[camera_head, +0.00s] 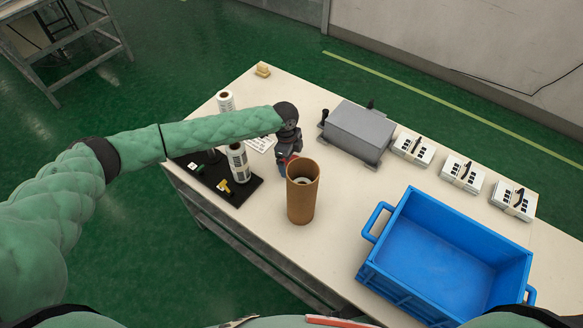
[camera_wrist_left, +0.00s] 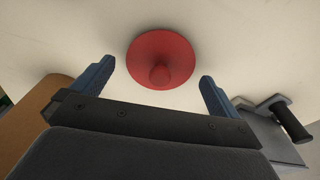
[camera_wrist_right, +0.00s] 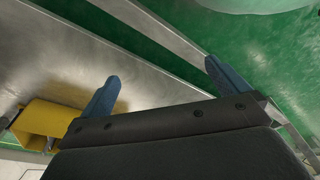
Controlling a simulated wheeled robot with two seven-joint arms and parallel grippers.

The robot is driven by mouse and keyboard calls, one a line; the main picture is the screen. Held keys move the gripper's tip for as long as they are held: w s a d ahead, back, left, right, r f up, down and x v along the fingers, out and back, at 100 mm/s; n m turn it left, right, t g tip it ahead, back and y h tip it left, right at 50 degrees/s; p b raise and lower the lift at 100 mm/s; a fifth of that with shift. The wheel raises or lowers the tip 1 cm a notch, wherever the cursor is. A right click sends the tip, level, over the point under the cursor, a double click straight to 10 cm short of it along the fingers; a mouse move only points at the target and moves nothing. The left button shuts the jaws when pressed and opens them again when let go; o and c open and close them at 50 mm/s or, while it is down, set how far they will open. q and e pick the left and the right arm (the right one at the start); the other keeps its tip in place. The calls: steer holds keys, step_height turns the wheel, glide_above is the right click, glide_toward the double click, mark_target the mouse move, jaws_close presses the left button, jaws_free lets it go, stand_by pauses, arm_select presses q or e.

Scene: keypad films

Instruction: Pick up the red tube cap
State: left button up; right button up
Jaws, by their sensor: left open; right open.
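The red tube cap (camera_wrist_left: 160,62) is a round disc with a small knob. It lies on the pale table top in the left wrist view, between and just beyond my left fingertips. My left gripper (camera_wrist_left: 157,80) is open and empty, with a finger on either side of the cap's near edge. In the head view the left gripper (camera_head: 284,160) is low over the table behind the brown tube (camera_head: 302,200), and only a bit of red shows there. My right gripper (camera_wrist_right: 160,70) is open and empty in its wrist view, over the green floor and grey rails.
A grey box (camera_head: 358,131) stands right of the left gripper. A blue crate (camera_head: 372,222) is at the front right, with several white packs (camera_head: 412,149) behind it. A black mat (camera_head: 243,194) with white rolls (camera_head: 238,162) lies left. A yellow part (camera_wrist_right: 45,122) shows beside the right gripper.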

arm_select(q)
steer(key=shift+f, duration=0.55)
arm_select(e)
steer(key=shift+w+a+r, duration=0.15)
steer(key=shift+r, duration=0.3)
steer(key=shift+w+a+r, duration=0.1)
steer(key=shift+r, duration=0.3)
arm_select(q)
steer(key=shift+c, duration=0.4)
steer(key=c, duration=0.8)
steer(key=shift+c, duration=0.2)
arm_select(e)
steer(key=shift+s, duration=0.1)
arm_select(q)
steer(key=shift+r, duration=0.15)
